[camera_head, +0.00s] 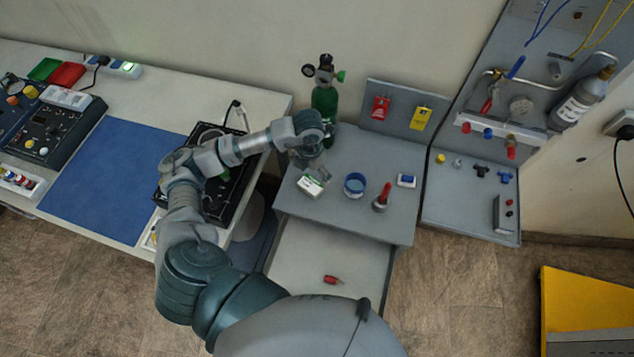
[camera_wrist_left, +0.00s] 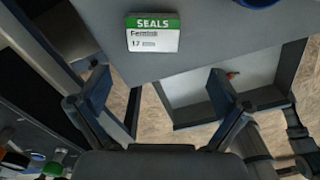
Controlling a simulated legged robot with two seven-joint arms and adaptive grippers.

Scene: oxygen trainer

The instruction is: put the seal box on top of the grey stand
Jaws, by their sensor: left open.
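The seal box (camera_head: 310,186) is small and white with a green band. It lies on the grey top of the stand (camera_head: 335,212), near its left edge. In the left wrist view the seal box (camera_wrist_left: 153,33) shows its "SEALS" label face up, flat on the grey top (camera_wrist_left: 215,38). My left gripper (camera_head: 316,170) is just behind the box in the head view. In the left wrist view my left gripper (camera_wrist_left: 158,90) has its fingers spread, with nothing between them; the box is beyond the fingertips. My right gripper is not in view.
A blue-and-white round tub (camera_head: 355,185), a red-handled tool (camera_head: 382,197) and a small blue-white box (camera_head: 406,181) stand to the right. A green cylinder (camera_head: 324,103) stands behind. Below is an open drawer (camera_head: 300,262) holding a red item (camera_head: 332,280). The top's front right is clear.

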